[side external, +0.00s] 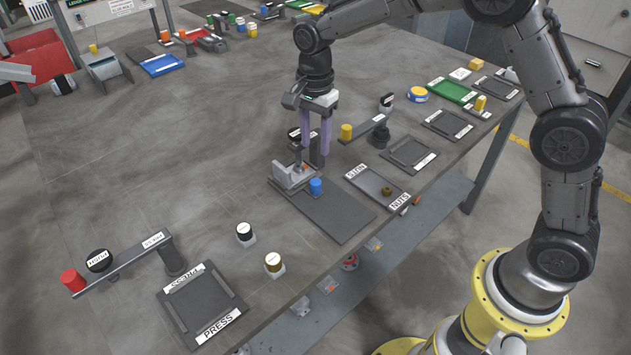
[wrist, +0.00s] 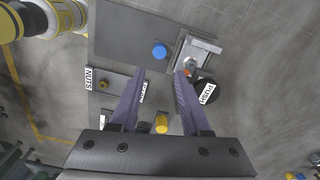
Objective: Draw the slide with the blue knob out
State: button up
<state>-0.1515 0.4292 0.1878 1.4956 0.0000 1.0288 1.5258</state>
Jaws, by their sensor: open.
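The blue knob (side external: 316,186) is a short upright cylinder by the light grey metal block (side external: 290,178), at the far end of a flat dark plate (side external: 335,215). In the wrist view the blue knob (wrist: 160,50) lies just beyond the fingertips, near the line between them, with the metal block (wrist: 197,52) to its right. My gripper (side external: 313,158) points down with its two purple fingers apart and empty, above and behind the knob. The fingers (wrist: 160,72) do not touch the knob. The slide's joint with the block is too small to make out.
A black PUSH button (wrist: 207,92) stands close to the right finger. A yellow knob (side external: 347,131) on a lever is right of my gripper. The NUTS tray (side external: 375,186) lies right of the plate. The table (side external: 150,150) is mostly clear to the left.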

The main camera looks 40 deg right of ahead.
aim_at(315, 182)
notch_tip(315, 182, down, 13)
jog(key=shift+r, duration=0.1)
dwell(0.3)
grip_shut()
jog(key=shift+r, duration=0.1)
dwell(1.3)
